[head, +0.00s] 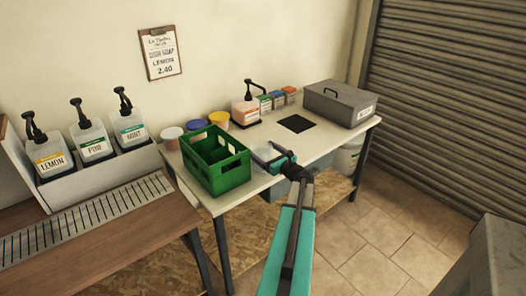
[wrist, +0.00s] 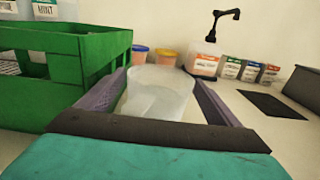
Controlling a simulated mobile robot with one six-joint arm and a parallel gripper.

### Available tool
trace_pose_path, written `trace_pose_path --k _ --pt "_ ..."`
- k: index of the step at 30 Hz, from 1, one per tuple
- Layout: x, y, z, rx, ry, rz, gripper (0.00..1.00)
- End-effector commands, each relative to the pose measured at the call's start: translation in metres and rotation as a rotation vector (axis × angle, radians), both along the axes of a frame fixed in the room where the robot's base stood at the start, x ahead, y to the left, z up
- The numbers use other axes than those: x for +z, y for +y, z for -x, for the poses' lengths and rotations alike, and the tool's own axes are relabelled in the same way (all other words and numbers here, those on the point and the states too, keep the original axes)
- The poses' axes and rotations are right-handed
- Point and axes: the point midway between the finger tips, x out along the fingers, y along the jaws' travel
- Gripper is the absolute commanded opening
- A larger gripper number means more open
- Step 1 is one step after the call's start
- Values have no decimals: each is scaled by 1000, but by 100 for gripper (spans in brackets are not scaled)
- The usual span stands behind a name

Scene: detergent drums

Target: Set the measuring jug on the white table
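The measuring jug (wrist: 157,92) is a clear, pale tub, upright between the two fingers of my gripper (wrist: 160,88) in the wrist view. The fingers lie against its left and right sides. In the head view the jug (head: 264,152) shows just right of the green crate, with my gripper (head: 277,157) around it, over the white table (head: 327,136). I cannot tell whether its base touches the tabletop. The jug's lower front is hidden by my gripper in the wrist view.
The green crate (head: 230,176) stands close left of the jug. Tubs (head: 219,118), a pump bottle (head: 246,112) and small boxes (head: 278,98) line the back. A black mat (head: 296,123) and a grey box (head: 340,104) are to the right. Bare tabletop lies between crate and mat.

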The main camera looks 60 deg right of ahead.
Motion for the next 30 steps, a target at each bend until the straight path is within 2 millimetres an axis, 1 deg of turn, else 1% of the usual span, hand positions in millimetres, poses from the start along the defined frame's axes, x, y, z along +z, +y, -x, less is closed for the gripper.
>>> trace_pose_path --k 15,19,23,30 --pt "4 0 2 -1 0 0 92" --pt "3 5 12 -1 0 1 92" --pt "2 10 27 -2 1 1 92" --pt "2 22 61 -2 0 0 92"
